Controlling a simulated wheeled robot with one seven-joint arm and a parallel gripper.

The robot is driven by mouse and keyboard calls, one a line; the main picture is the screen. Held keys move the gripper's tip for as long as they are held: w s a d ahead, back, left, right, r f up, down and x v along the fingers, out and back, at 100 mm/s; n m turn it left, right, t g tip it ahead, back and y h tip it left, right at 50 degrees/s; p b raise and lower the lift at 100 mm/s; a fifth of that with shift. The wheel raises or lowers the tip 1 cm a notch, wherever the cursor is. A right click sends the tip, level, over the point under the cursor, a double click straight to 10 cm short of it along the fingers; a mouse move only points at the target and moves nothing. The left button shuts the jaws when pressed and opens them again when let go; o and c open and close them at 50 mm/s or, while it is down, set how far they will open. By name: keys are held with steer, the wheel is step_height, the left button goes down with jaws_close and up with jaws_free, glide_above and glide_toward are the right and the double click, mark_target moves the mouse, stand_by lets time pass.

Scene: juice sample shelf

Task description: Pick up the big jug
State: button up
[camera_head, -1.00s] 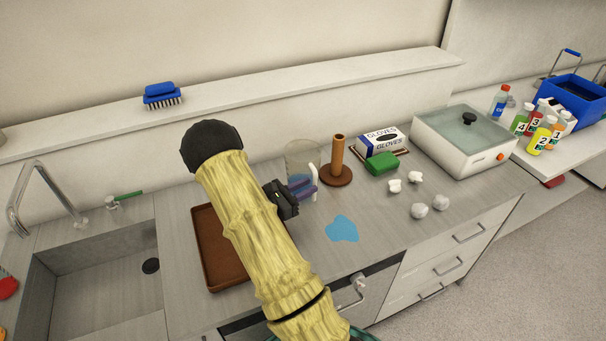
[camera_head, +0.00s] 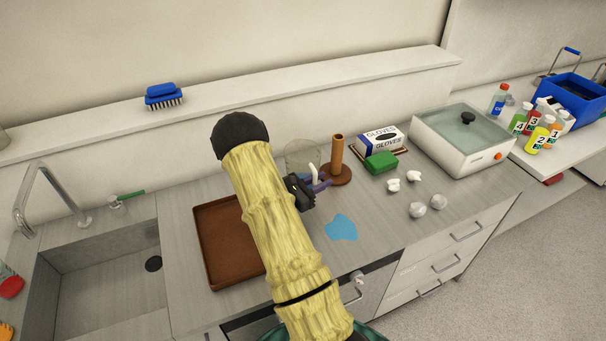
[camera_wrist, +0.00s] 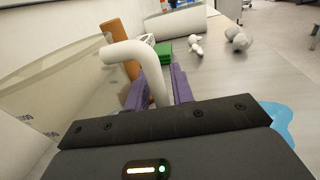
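The big jug is a clear, see-through vessel (camera_head: 300,154) with a white handle (camera_head: 314,172), standing upright on the grey counter behind my gripper. In the wrist view its clear wall (camera_wrist: 60,80) fills the left side, and its white bent handle (camera_wrist: 128,52) comes down between my purple fingers. My gripper (camera_head: 316,184) is level with the handle, and its fingers (camera_wrist: 157,92) lie on either side of it. They look spread, with the handle between them; contact is hard to make out. My arm and gripper hide part of the jug.
A brown wooden post on a round base (camera_head: 337,163) stands close right of the jug. A brown tray (camera_head: 222,262) lies left, partly under my arm.

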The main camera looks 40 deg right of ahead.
steer(key=shift+c, duration=0.2)
jaws_close()
steer(key=shift+r, duration=0.1)
step_height(320, 180, up, 10)
steer(key=b, duration=0.1)
steer(key=shift+b, duration=0.3)
stand_by(0.5)
